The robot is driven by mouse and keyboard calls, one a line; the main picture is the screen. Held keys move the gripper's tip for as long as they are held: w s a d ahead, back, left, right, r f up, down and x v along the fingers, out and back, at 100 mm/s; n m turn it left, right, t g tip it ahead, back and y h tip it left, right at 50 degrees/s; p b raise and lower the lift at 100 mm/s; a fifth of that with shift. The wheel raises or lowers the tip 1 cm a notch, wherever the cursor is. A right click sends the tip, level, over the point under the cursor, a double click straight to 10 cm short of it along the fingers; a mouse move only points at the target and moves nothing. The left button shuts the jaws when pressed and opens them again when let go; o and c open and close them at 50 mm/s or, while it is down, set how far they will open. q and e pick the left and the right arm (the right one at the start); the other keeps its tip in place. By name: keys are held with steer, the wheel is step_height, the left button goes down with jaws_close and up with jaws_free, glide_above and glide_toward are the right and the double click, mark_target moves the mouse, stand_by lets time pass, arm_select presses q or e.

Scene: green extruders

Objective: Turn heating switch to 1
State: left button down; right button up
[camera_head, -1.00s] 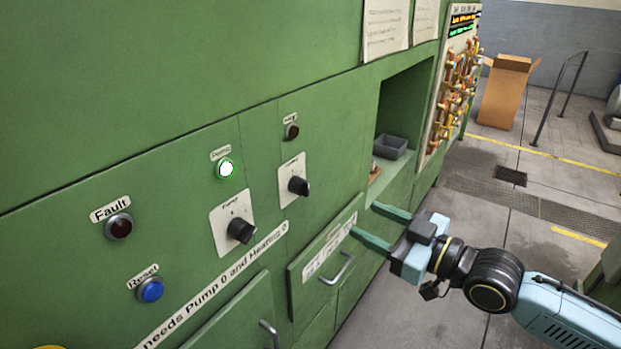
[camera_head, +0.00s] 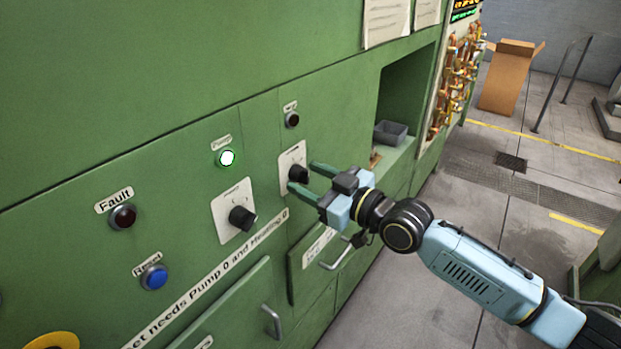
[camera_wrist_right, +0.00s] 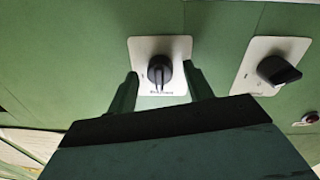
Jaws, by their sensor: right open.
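The heating switch (camera_head: 298,173) is a black rotary knob on a white plate, right of the similar pump switch (camera_head: 241,217) on the green panel. In the right wrist view the heating knob (camera_wrist_right: 160,70) shows between my fingers, with the pump knob (camera_wrist_right: 278,70) to its right. My right gripper (camera_head: 305,178) is open, its two green fingers on either side of the heating knob. I cannot tell whether they touch it. The lamp above the heating switch (camera_head: 292,119) is dark. The lamp above the pump switch (camera_head: 227,158) glows green-white. My left gripper is not in view.
A dark red fault lamp (camera_head: 123,216) and a blue reset button (camera_head: 154,277) are at the left. Drawer handles (camera_head: 336,252) stick out below the switches. A grey bin (camera_head: 391,133) sits in a recess at right. Open floor lies to the right.

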steer(key=shift+w+a, duration=0.1)
steer(key=shift+c, duration=0.2)
steer(key=c, duration=0.9)
steer(key=shift+m, duration=0.3)
steer(key=m, duration=0.5)
steer(key=shift+p, duration=0.35)
steer(key=m+g, duration=0.1)
steer(key=m, duration=0.5)
steer(key=shift+r+p, duration=0.1)
steer(key=shift+p, duration=0.3)
steer(key=o, duration=0.9)
